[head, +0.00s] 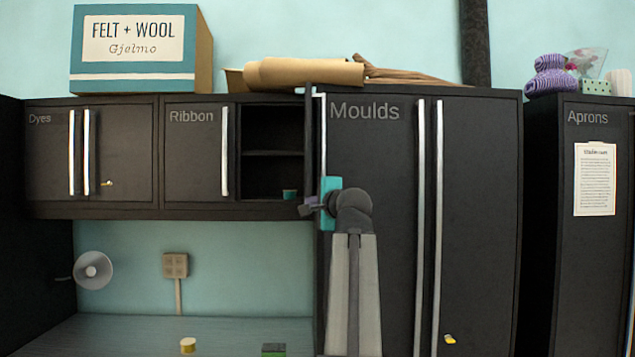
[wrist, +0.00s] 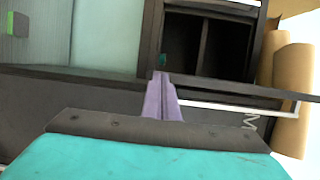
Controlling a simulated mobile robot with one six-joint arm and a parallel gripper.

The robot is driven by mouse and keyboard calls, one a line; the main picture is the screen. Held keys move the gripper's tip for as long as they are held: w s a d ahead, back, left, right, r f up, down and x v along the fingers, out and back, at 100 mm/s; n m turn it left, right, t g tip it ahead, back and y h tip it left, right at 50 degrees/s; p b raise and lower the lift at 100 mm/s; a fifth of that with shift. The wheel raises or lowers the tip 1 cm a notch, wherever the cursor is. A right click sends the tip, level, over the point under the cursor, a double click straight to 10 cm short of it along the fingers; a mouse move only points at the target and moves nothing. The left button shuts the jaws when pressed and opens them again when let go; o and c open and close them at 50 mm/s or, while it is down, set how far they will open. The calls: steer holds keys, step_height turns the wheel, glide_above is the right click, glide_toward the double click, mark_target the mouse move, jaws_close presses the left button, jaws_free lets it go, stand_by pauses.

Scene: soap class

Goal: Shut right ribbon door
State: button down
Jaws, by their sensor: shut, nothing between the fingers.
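The right ribbon door (head: 309,140) stands open in the head view, swung out and seen nearly edge-on, with its pale bar handle (head: 322,135) facing right. In the wrist view the door (wrist: 235,90) is a dark band beside the open compartment (wrist: 205,48), with the handle (wrist: 240,110) along it. My gripper (head: 304,209) is shut and empty, at the door's lower end in the head view. Its purple fingers (wrist: 162,82) point at the area near the compartment's lower edge in the wrist view. Whether they touch the door I cannot tell.
The open ribbon compartment (head: 272,160) has a shelf and a small teal item (head: 290,194) at its bottom. The left ribbon door (head: 195,150) is closed. The tall Moulds cupboard (head: 375,170) stands just right. Brown rolls (head: 305,72) lie on top. Below is a worktop (head: 130,335).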

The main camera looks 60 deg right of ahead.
steer(key=s+r+h, duration=0.1)
steer(key=s+r, duration=0.4)
steer(key=shift+s+d+r+m, duration=0.15)
steer(key=shift+s+r+m, duration=0.1)
steer(key=shift+s+m, duration=0.05)
steer(key=shift+w, duration=0.1)
steer(key=p+x, duration=0.3)
steer(key=x, duration=0.7)
steer(key=shift+p, duration=0.4)
steer(key=shift+d, duration=0.1)
